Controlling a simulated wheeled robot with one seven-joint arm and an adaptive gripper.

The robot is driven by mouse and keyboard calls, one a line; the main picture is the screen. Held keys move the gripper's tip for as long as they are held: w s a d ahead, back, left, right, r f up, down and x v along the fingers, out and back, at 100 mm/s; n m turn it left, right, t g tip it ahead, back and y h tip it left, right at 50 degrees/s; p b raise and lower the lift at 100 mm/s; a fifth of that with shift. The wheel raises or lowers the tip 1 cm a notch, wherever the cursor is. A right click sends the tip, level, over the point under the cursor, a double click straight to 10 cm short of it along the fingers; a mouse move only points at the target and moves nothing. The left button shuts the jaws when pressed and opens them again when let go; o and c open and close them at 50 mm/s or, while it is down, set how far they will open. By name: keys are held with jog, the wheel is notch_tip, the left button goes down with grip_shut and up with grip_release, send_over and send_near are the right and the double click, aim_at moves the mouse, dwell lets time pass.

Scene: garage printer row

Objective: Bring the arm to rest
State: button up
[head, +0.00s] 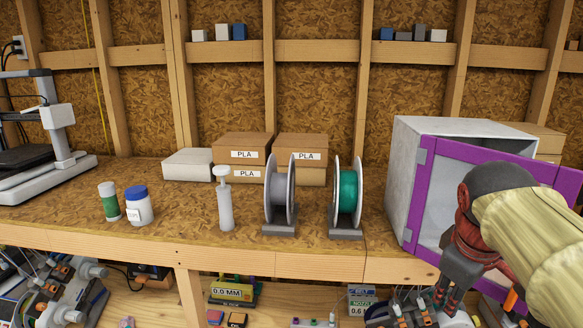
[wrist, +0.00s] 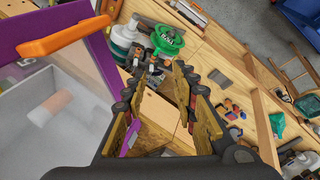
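My gripper (head: 452,280) hangs at the lower right of the head view, in front of the purple-framed door (head: 480,150) of a grey enclosure (head: 402,185). In the wrist view its two fingers (wrist: 157,80) are spread apart with nothing held between them. My arm covers much of the door's right part. The door stands ajar, swung out from its left hinges. Its orange handle (wrist: 65,37) shows beside the left finger in the wrist view, apart from it as far as I can tell.
On the bench stand a teal spool (head: 347,190), a grey spool (head: 278,195), a white pump bottle (head: 225,200), a blue-lidded jar (head: 138,205) and PLA boxes (head: 240,152). A printer (head: 45,125) is at left. Cluttered items fill the lower shelf. The bench's front strip is clear.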

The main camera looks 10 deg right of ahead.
jog(key=s+a+f+m+y+b, duration=0.1)
jog(key=a+f+b, duration=0.5)
jog(key=f, duration=0.7)
jog(key=s+a+f+m+t+y+b, duration=0.1)
jog(key=s+a+f+b, duration=0.2)
jog(key=a+f+b, duration=0.3)
jog(key=s+a+f+m+y+b, duration=0.1)
jog(key=a+f+b, duration=0.4)
jog(key=f+b, duration=0.6)
notch_tip(320, 180, down, 9)
jog(key=shift+s+a+f+m+t+b, duration=0.1)
jog(key=shift+s+a+m+t+b, duration=0.35)
jog(key=shift+s, duration=0.55)
jog(key=shift+a+f, duration=0.15)
jog(key=shift+f, duration=0.05)
jog(key=shift+c, duration=0.8)
jog(key=shift+r, duration=0.15)
jog(key=c, duration=0.4)
